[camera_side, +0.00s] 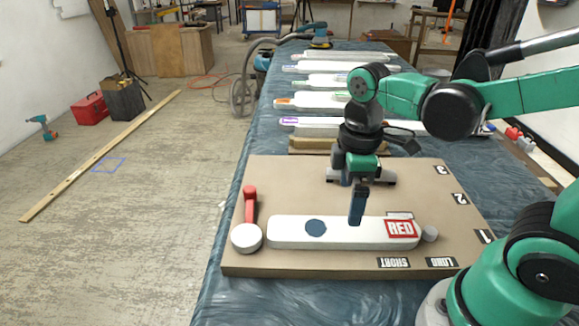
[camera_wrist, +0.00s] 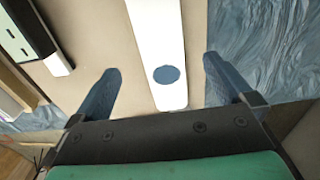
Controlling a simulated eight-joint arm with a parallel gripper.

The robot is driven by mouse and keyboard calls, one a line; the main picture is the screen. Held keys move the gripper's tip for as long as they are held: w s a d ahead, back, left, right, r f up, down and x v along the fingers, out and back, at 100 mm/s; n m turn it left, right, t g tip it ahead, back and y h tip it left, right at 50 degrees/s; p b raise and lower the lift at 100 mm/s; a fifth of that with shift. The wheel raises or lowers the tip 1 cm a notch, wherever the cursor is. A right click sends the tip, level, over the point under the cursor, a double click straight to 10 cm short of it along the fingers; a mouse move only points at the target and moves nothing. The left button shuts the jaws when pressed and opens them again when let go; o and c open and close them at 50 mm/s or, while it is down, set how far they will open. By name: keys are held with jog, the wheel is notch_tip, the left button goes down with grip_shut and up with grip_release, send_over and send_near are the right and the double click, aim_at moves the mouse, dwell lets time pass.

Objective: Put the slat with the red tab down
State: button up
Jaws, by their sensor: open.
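A long white slat (camera_side: 280,232) with a red tab marked RED (camera_side: 401,229) near its right end lies along the front of a tan board (camera_side: 280,185). It has a dark blue round spot (camera_side: 316,228). My gripper (camera_side: 357,220) is over the slat, between the spot and the tab, fingers pointing down. In the wrist view the slat (camera_wrist: 155,35) runs between the two spread fingers of my gripper (camera_wrist: 160,68), with a gap on each side. The red tab is not visible there. Whether the slat fully touches the board is hard to tell.
A red lever (camera_side: 250,203) with a white round end (camera_side: 246,238) stands left of the slat. A small grey peg (camera_side: 430,233) is at its right end. A grey-white fixture (camera_side: 385,177) sits behind my gripper. Several other tabbed slats lie farther back on the blue-covered table (camera_side: 235,285).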

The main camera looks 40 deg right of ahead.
jog(key=w+r+m+t, duration=0.1)
jog(key=m+t, duration=0.1)
jog(key=m, duration=0.1)
jog(key=w+r+m+t, duration=0.1)
jog(key=m+t, duration=0.1)
jog(key=m, duration=0.1)
jog(key=w+r+m+t, duration=0.1)
jog(key=m+t, duration=0.2)
